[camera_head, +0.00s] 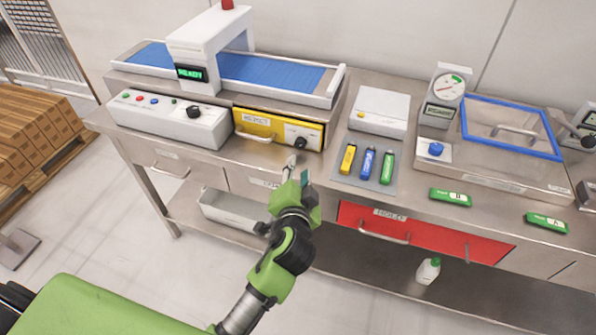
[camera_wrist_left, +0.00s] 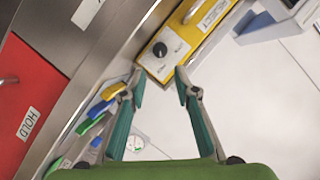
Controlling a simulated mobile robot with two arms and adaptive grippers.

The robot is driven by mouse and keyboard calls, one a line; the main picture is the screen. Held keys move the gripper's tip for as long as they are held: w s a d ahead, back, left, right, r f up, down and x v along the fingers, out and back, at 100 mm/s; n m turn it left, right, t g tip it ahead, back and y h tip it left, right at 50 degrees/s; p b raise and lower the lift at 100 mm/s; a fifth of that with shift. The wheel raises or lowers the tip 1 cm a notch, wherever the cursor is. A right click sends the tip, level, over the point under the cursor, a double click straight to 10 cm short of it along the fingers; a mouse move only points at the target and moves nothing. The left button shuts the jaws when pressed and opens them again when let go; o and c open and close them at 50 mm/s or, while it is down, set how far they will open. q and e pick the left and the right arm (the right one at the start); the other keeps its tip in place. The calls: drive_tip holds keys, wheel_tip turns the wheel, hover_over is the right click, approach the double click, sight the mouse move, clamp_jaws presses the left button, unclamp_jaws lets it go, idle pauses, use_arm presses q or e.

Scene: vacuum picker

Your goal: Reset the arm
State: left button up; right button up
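My left arm (camera_head: 275,265) comes up from the bottom of the head view, green with dark joints. Its gripper (camera_head: 298,169) is in front of the workbench's front edge, below the yellow drawer panel (camera_head: 279,129). In the left wrist view the two teal-sided fingers of the left gripper (camera_wrist_left: 159,76) are spread apart with nothing between them. The yellow panel with a black knob (camera_wrist_left: 166,50) lies beyond the fingertips there. My right gripper is not seen in either view.
The metal workbench (camera_head: 335,172) holds a blue conveyor (camera_head: 270,72), a button box (camera_head: 168,118), three coloured sticks on a grey mat (camera_head: 348,183), a gauge (camera_head: 445,88) and a blue-framed lid (camera_head: 558,145). A red HOLD drawer (camera_head: 440,237) is below. Cartons (camera_head: 35,130) stand left.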

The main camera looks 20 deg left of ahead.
use_arm(q)
drive_tip(key=shift+s, duration=0.2)
idle(0.4)
drive_tip(key=s+f+g+h, duration=0.15)
drive_tip(key=s+f, duration=0.35)
drive_tip(key=f, duration=0.7)
drive_tip(key=s+f+g+h, duration=0.1)
drive_tip(key=s+f+g, duration=0.3)
drive_tip(key=f, duration=0.9)
drive_tip(key=s+f+g+h, duration=0.15)
drive_tip(key=s+f, duration=0.45)
drive_tip(key=f, duration=0.6)
drive_tip(key=s+a+f+n+g, duration=0.1)
drive_tip(key=s+a+f+g, duration=0.1)
drive_tip(key=s+f, duration=0.4)
drive_tip(key=s+a+f+n+g, duration=0.2)
drive_tip(key=s+f, duration=0.4)
drive_tip(key=s, duration=1)
drive_tip(key=s+a+f+n+g, duration=0.1)
drive_tip(key=s+a+f+g, duration=0.1)
drive_tip(key=s+f, duration=0.4)
drive_tip(key=s+a, duration=0.1)
drive_tip(key=s, duration=0.4)
drive_tip(key=shift+s, duration=0.2)
drive_tip(key=shift+a, duration=0.1)
